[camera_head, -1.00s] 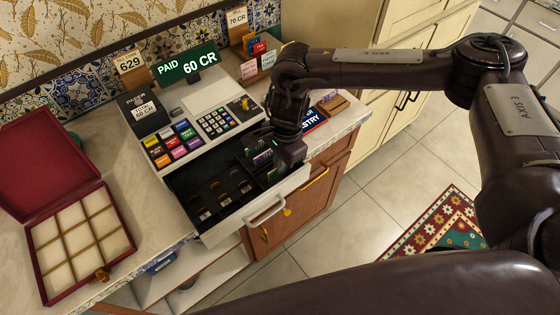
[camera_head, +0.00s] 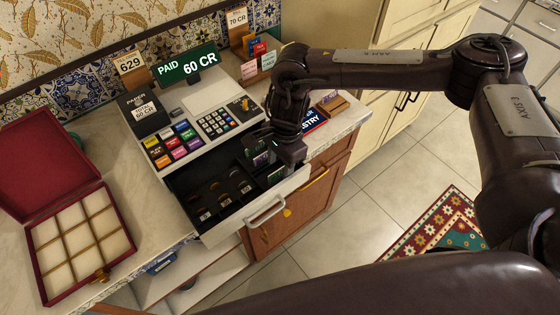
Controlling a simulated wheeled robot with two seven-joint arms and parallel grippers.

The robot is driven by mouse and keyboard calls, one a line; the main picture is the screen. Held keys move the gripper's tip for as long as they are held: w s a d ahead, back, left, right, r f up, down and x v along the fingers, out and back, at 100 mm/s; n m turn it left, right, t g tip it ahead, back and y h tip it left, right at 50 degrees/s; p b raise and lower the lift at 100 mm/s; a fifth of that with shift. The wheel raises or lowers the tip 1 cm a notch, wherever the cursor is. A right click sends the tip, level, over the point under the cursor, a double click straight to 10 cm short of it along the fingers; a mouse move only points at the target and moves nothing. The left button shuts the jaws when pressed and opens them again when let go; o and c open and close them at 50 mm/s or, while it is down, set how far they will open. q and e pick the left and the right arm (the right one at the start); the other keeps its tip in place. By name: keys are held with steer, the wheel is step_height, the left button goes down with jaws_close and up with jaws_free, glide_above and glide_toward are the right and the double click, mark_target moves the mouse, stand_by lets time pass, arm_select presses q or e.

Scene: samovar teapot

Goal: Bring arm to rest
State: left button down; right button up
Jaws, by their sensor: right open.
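My right arm comes in from the right, and its gripper (camera_head: 290,158) points down over the right part of the open cash drawer (camera_head: 200,222). The fingers are dark and partly hidden by the wrist. No held object shows clearly. Dark cards or notes (camera_head: 262,160) stand in the drawer slots just left of the gripper; I cannot tell whether the fingers touch them. My left gripper is not in view.
An open red box (camera_head: 80,240) with several empty pale compartments sits at the counter's left. The drawer juts past the counter edge over open floor (camera_head: 350,215).

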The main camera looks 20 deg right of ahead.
steer(key=shift+r, duration=0.15)
steer(key=shift+r+p, duration=1.9)
steer(key=shift+r, duration=1.5)
